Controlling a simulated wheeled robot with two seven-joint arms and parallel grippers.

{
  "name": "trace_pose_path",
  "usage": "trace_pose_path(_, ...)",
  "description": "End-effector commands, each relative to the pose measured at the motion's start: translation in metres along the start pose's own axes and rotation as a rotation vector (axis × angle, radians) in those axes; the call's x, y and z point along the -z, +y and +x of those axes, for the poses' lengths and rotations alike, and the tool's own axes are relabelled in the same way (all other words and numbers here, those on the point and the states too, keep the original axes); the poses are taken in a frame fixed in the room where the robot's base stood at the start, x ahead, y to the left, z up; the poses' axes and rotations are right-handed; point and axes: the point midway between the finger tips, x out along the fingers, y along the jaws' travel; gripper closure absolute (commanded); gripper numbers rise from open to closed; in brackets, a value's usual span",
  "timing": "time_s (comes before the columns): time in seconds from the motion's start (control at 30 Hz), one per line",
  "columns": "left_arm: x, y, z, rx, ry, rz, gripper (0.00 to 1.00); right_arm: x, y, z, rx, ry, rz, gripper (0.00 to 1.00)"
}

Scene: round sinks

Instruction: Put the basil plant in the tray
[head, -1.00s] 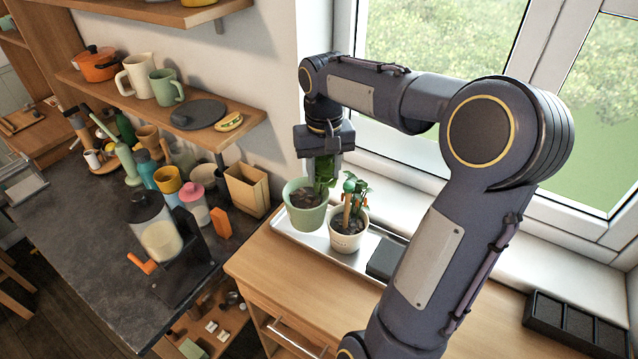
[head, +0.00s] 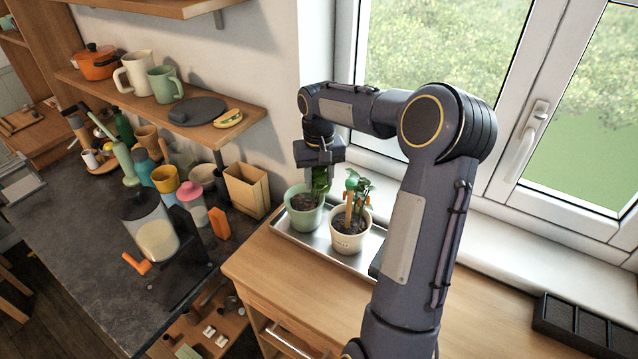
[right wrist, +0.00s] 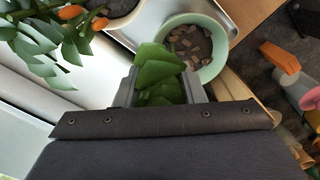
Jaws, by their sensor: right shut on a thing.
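The basil plant (head: 320,181) has green leaves and grows in a pale green pot (head: 304,216). My right gripper (head: 320,170) is shut on its leaves above the pot's right side. In the right wrist view the leaves (right wrist: 160,78) show between the fingers, with the pot (right wrist: 222,50) beyond. The pot is upright at the left end of the silver tray (head: 313,244). It looks low over or on the tray; I cannot tell whether its base touches. My left gripper is not in view.
A cream pot (head: 349,241) with an orange-fruited plant (head: 357,190) stands in the tray, close right of the basil pot. A dark object (head: 376,264) lies at the tray's right part. A wooden box (head: 247,190) stands left; the window (head: 450,70) is behind.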

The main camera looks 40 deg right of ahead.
Motion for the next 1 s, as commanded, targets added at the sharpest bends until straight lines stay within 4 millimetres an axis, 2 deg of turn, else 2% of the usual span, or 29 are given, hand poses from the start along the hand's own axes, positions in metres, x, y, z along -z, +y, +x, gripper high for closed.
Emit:
trace_pose_path(0.37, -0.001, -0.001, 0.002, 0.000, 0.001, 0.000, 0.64, 0.000, -0.001, 0.003, 0.001, 0.003, -0.001, 1.00)
trace_pose_path(0.4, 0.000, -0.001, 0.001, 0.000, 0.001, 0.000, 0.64, 0.000, -0.001, 0.002, 0.001, 0.001, -0.001, 0.59)
trace_pose_path(0.53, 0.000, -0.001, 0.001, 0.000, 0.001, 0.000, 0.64, 0.000, 0.000, 0.002, 0.001, 0.001, 0.000, 0.42)
trace_pose_path(0.83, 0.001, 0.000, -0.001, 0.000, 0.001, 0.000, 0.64, 0.000, 0.000, 0.000, 0.001, 0.001, 0.000, 0.42)
trace_pose_path(1.0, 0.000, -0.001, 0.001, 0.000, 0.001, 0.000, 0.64, 0.001, -0.001, -0.017, 0.001, 0.006, 0.000, 0.42)
